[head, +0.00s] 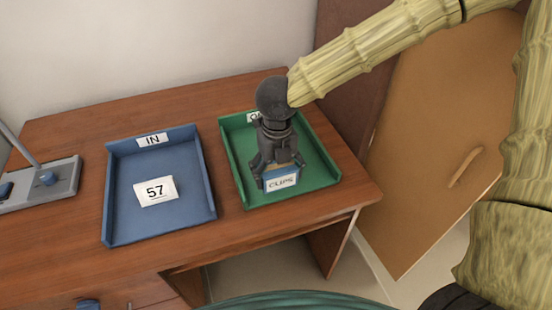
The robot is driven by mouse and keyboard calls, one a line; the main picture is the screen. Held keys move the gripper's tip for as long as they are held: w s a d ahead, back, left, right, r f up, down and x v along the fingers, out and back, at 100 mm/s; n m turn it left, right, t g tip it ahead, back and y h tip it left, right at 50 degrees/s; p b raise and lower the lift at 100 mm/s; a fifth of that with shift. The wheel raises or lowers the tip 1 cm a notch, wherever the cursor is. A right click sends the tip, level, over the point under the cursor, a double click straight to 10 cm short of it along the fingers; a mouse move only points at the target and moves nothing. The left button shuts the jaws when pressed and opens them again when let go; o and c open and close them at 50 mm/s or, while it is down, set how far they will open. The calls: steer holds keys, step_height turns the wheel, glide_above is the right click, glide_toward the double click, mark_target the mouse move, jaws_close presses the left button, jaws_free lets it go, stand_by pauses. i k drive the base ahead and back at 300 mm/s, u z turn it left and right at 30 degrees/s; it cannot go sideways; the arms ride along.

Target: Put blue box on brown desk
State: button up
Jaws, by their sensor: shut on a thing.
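A brown wooden desk (70,132) fills the middle of the head view. A small blue box (282,182) with a white label reading "CUPS" is at the green tray (322,180) on the desk's right side. My gripper (279,172) is above the box, pointing down, and its fingers are shut on it. The gripper hides the box's top and part of the tray. I cannot tell whether the box touches the tray floor.
A grey device (45,184) with a blue knob stands at the far left. A brown cabinet door (425,140) is at the right. Bare desk shows in front of the trays.

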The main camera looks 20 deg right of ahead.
mark_target(342, 160)
steer(key=k, duration=1)
